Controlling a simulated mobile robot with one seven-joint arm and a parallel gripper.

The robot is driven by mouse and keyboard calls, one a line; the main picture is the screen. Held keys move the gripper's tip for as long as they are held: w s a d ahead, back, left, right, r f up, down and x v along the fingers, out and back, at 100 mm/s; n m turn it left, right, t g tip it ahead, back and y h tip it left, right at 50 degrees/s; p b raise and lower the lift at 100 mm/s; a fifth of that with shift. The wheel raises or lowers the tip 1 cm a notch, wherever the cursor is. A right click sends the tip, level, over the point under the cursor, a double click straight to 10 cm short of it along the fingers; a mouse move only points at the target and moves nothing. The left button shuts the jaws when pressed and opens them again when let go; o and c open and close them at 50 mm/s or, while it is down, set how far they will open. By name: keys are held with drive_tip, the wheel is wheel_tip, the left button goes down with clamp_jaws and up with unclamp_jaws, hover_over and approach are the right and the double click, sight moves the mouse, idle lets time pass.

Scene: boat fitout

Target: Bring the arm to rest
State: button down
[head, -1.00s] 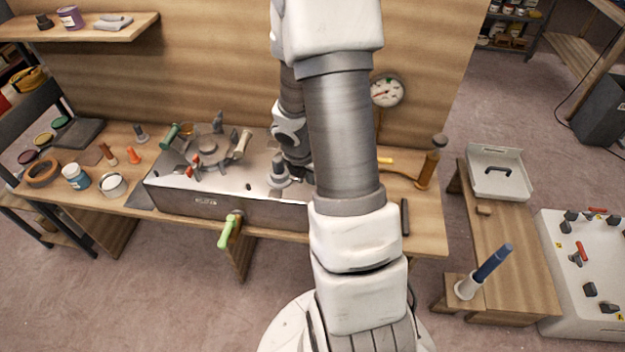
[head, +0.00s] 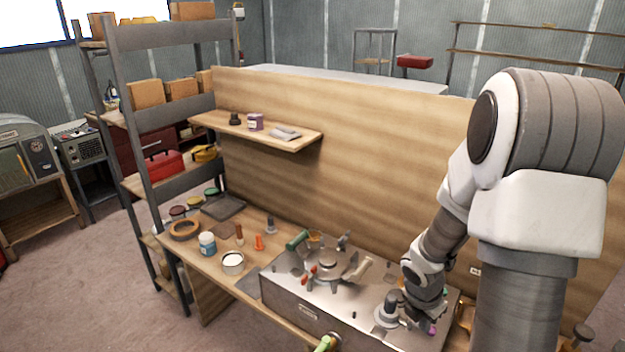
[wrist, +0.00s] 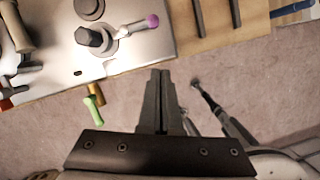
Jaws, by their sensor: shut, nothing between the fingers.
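My gripper (wrist: 162,75) is shut and empty in the wrist view, its two fingers together over the floor just off the bench's front edge. In the head view my arm reaches down at the right over the steel box, and its fingers cannot be made out there. The steel box (head: 300,310) stands on the wooden bench (head: 200,262) and carries several fittings and handles on top. A green handle (wrist: 93,112) sticks out from its front, left of my fingers in the wrist view. A purple-tipped lever (wrist: 152,21) lies on its top.
A white-and-blue jar (head: 207,243), an open tin (head: 232,262) and a brown ring (head: 185,229) stand at the bench's left. A wooden back panel (head: 370,150) with a small shelf (head: 300,140) rises behind. Floor (head: 110,260) is clear at front left.

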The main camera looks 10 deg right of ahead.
drive_tip(key=s+a+r+m+t, duration=0.1)
drive_tip(key=s+a+r+m, duration=0.1)
drive_tip(key=a+r+m, duration=0.4)
drive_tip(key=s+a+r+m+t+b, duration=0.1)
drive_tip(key=s+r+m, duration=0.1)
drive_tip(key=r+m, duration=0.4)
drive_tip(key=s+a+r+m+t, duration=0.15)
drive_tip(key=a+r+m, duration=0.25)
drive_tip(key=r, duration=0.4)
drive_tip(key=s+a+r+m+y, duration=0.3)
drive_tip(key=s+a+r+m, duration=0.1)
drive_tip(key=s+a+m, duration=0.2)
drive_tip(key=shift+s+a+m+t, duration=0.4)
drive_tip(key=shift+s+a, duration=0.25)
drive_tip(key=shift+a, duration=0.35)
